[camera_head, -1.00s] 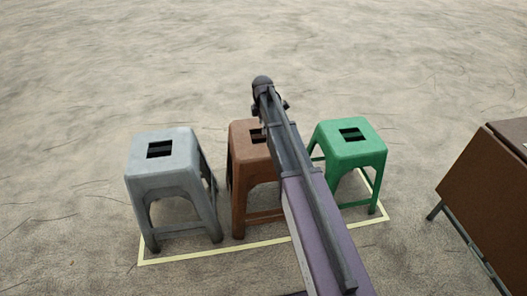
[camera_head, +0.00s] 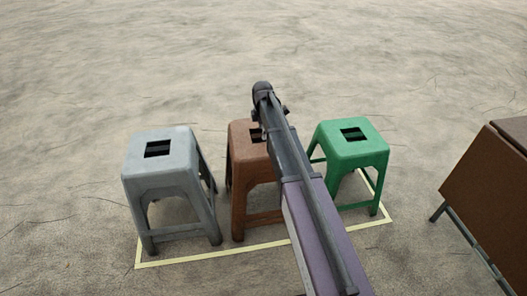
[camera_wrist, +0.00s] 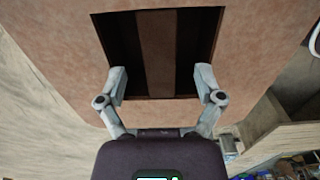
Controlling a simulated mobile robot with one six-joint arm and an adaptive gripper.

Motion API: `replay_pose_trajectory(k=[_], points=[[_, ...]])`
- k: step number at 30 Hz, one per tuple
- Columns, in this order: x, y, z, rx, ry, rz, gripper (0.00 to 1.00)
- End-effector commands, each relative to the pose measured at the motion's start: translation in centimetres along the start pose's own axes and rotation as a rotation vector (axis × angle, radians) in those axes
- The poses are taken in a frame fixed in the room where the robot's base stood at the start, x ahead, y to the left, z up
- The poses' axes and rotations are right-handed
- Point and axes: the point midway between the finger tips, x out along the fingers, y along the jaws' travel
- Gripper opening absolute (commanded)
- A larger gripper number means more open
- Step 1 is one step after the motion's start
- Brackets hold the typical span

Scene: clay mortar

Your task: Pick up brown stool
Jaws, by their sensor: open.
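The brown stool (camera_head: 246,139) stands upright between a grey stool and a green stool in the head view, partly covered by my arm. In the wrist view, its brown seat (camera_wrist: 60,50) fills the upper part, with a square dark hole crossed by a central bar (camera_wrist: 159,55). My gripper (camera_wrist: 161,82) is open, with its two fingertips apart on either side of the bar, over the near part of the hole. Nothing is between the fingers except the view of the bar. How far the tips are above the seat is unclear. My gripper's fingers are hidden in the head view.
The grey stool (camera_head: 162,165) is close on the left and the green stool (camera_head: 350,148) on the right. A pale yellow line (camera_head: 190,260) on the ground frames them. A brown folding table (camera_head: 485,180) stands at the right. Ground behind the stools is clear.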

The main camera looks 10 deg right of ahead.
Motion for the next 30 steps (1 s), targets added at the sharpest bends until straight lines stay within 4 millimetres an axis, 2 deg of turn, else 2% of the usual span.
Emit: replay_pose_trajectory(k=[3,9,30], points=[[1.3,0.0,0.0,0.0,0.0,0.0,0.86],[2.3,0.0,0.0,0.0,0.0,0.0,0.86],[2.4,0.0,0.1,0.001,0.0,0.0,0.86]])
